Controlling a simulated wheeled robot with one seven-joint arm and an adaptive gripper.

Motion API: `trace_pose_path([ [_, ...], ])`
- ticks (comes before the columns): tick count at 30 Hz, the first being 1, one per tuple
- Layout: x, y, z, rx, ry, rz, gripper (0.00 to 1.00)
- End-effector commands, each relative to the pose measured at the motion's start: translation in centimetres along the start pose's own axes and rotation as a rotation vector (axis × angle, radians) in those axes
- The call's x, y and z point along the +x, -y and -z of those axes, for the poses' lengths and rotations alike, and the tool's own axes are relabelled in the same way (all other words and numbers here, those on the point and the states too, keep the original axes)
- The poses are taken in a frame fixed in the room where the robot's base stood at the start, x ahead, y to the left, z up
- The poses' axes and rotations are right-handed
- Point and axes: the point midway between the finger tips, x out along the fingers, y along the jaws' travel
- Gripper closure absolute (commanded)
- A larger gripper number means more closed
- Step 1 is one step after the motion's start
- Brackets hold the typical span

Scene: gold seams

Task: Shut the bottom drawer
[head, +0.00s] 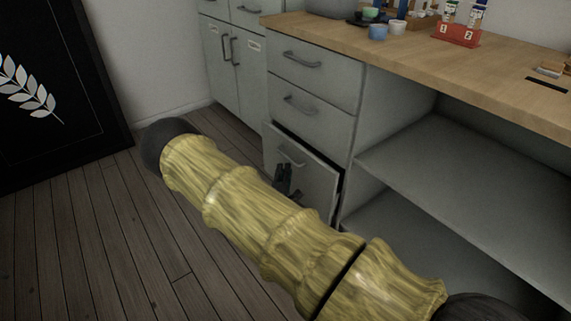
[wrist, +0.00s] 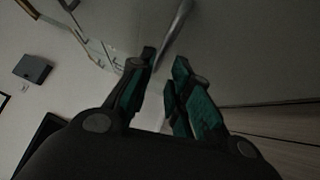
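The bottom drawer (head: 314,176) is the lowest of three grey drawers under the wooden counter. It stands partly open, with a dark gap along its top and right edges. Its bar handle (head: 291,157) shows just above my gripper (head: 284,176), which is in front of the drawer face. In the wrist view my gripper (wrist: 165,60) has its teal-padded fingers apart with nothing between them. A grey bar (wrist: 176,32), which looks like a drawer handle, lies just beyond the fingertips. I cannot tell whether the fingers touch it. My arm hides the drawer's lower part.
Two closed drawers, the middle (head: 303,115) and the top (head: 318,70), sit above. Open shelves (head: 470,180) are to the right. Cups and a red holder (head: 456,35) stand on the counter (head: 400,48). A black framed picture (head: 50,80) leans at left. The wooden floor (head: 110,230) is clear.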

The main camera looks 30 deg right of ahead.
Motion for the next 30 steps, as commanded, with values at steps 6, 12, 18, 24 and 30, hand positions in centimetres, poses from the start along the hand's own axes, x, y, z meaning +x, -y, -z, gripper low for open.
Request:
trace_pose_path([
  [6, 3.5, 0.3, 0.0, 0.001, 0.001, -0.001, 0.81],
  [12, 5.6, 0.2, 0.0, 0.001, 0.000, 0.001, 0.81],
  [18, 6.3, 0.1, 0.0, 0.001, -0.001, 0.002, 0.81],
  [24, 6.3, 0.1, 0.0, 0.001, -0.001, 0.002, 0.81],
  [30, 6.3, 0.1, 0.0, 0.001, -0.001, 0.002, 1.00],
])
